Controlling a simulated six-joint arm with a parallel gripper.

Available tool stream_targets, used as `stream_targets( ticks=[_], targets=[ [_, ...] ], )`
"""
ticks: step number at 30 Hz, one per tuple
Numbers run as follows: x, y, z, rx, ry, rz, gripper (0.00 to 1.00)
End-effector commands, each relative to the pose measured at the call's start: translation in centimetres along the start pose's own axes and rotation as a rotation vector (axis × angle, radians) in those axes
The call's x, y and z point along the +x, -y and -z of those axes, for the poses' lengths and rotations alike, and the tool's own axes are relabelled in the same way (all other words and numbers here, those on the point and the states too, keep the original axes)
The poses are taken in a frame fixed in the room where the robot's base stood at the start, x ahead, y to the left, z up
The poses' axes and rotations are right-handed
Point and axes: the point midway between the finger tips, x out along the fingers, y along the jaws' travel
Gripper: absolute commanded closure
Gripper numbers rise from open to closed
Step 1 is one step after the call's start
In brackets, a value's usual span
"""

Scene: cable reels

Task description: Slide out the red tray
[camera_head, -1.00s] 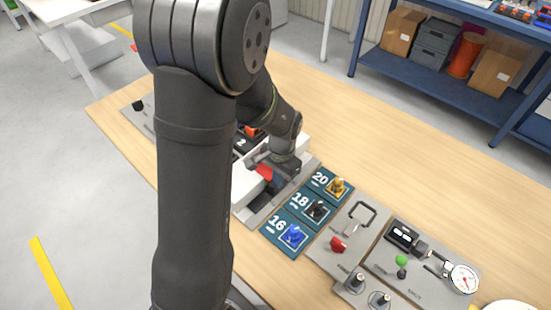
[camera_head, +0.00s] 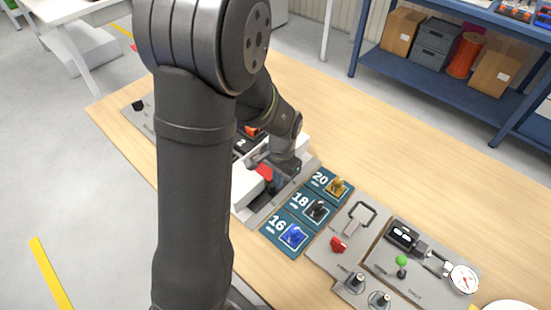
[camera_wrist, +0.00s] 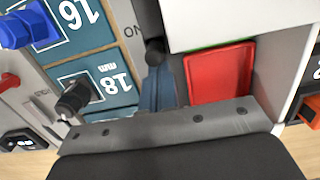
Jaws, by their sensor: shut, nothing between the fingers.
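The red tray (camera_wrist: 218,72) shows in the wrist view as a shallow red tray with a raised rim, set beside a white housing (camera_wrist: 235,18). In the head view only a small red patch of it (camera_head: 264,171) shows, partly hidden by my arm. In the head view my gripper (camera_head: 277,184) is low over the panel, beside the red patch.
Blue plates numbered 20, 18 and 16 (camera_head: 309,210) carry yellow, black and blue parts next to my gripper. Further right are a panel with a metal handle (camera_head: 361,217) and one with a gauge (camera_head: 464,279). The wooden tabletop (camera_head: 400,165) behind is clear.

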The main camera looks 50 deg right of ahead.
Motion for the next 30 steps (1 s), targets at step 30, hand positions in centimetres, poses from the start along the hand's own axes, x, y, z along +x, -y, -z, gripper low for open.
stream_targets(
  ticks=[30],
  targets=[
    [0.2,0.0,-2.4,0.0,0.0,0.0,0.8]
  ],
)
